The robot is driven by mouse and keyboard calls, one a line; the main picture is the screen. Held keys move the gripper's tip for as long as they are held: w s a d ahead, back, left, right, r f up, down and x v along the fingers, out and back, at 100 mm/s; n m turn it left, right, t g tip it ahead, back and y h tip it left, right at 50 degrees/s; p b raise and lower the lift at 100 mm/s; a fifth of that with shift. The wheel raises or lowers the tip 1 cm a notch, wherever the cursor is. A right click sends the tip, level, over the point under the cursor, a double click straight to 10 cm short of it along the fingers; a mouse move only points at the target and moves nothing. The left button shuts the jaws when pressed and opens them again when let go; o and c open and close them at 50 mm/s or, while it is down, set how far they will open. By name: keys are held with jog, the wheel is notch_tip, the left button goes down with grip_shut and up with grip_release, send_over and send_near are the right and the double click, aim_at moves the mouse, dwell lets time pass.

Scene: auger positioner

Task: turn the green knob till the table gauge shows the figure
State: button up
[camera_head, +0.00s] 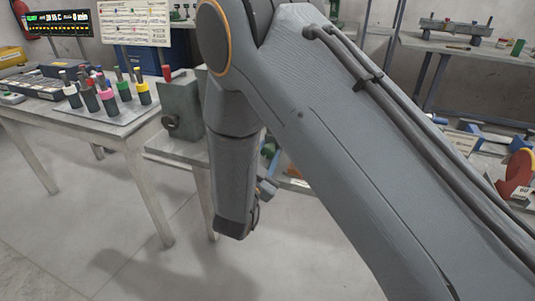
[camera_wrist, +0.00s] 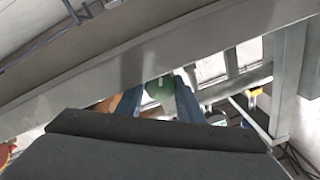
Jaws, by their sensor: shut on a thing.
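The green knob (camera_wrist: 160,88) shows in the middle of the wrist view, with a pale mark on its face. My gripper (camera_wrist: 157,92) has its two blue fingers on either side of the knob and is shut on it. In the head view my arm covers the middle of the scene, and the knob and my fingertips are hidden behind it. I cannot make out the table gauge or its figure in either view.
A long grey beam (camera_wrist: 85,75) crosses the wrist view close to the fingers. In the head view a table (camera_head: 110,132) holds several coloured-handled tools at left. A grey machine block (camera_head: 182,108) stands right of it. Open floor lies in front.

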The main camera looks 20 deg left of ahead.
jog(key=o, duration=1.1)
jog(key=shift+c, duration=0.2)
